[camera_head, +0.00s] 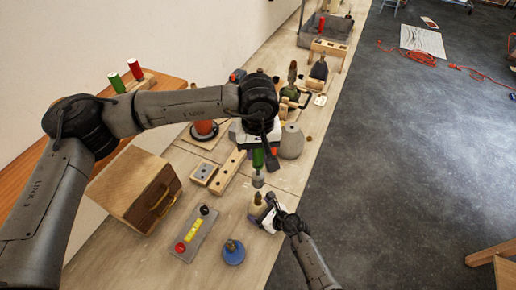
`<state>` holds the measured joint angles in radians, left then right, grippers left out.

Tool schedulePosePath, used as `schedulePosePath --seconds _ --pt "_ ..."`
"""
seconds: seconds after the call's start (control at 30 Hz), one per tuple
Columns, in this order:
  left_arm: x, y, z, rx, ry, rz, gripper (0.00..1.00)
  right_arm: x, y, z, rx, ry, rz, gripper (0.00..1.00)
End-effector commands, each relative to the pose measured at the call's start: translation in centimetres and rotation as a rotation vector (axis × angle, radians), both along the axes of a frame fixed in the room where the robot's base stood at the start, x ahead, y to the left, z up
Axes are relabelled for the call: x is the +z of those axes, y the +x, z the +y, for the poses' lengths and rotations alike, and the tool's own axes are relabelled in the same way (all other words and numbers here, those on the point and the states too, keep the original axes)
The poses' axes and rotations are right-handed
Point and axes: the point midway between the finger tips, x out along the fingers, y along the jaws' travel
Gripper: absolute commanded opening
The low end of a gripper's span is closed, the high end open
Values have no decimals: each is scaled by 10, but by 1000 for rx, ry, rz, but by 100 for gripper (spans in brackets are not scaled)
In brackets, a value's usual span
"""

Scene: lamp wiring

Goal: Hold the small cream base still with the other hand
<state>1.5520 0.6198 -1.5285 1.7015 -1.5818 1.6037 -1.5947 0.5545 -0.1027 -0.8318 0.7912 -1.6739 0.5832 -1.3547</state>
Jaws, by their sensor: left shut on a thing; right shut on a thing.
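My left gripper (262,148) hangs over the bench, jaws pointing down, shut on a green cylindrical piece (258,158). A pale grey cylindrical part (258,179) shows just under the green piece. I cannot tell if the two are joined. My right gripper (266,211) is lower and nearer, at the bench's right edge. It is shut on a small tan-cream piece (258,198), apparently the small cream base, mostly hidden by the jaws. The cream piece stands below the grey part, with a small gap showing between them.
A wooden box (135,190) stands at left. A grey tray with coloured parts (195,234) and a blue round piece (233,252) lie in front. A wooden block with holes (229,175) and a grey cone (291,142) flank my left gripper. Tools crowd the bench further back.

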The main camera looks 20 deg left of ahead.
Motion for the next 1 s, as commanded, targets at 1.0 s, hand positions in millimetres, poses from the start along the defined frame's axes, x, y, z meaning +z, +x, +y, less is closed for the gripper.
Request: schedulePosePath --seconds 1.0 --pt "-55 -1 0 331 -1 1 1 -1 0 0 0 -2 1 51"
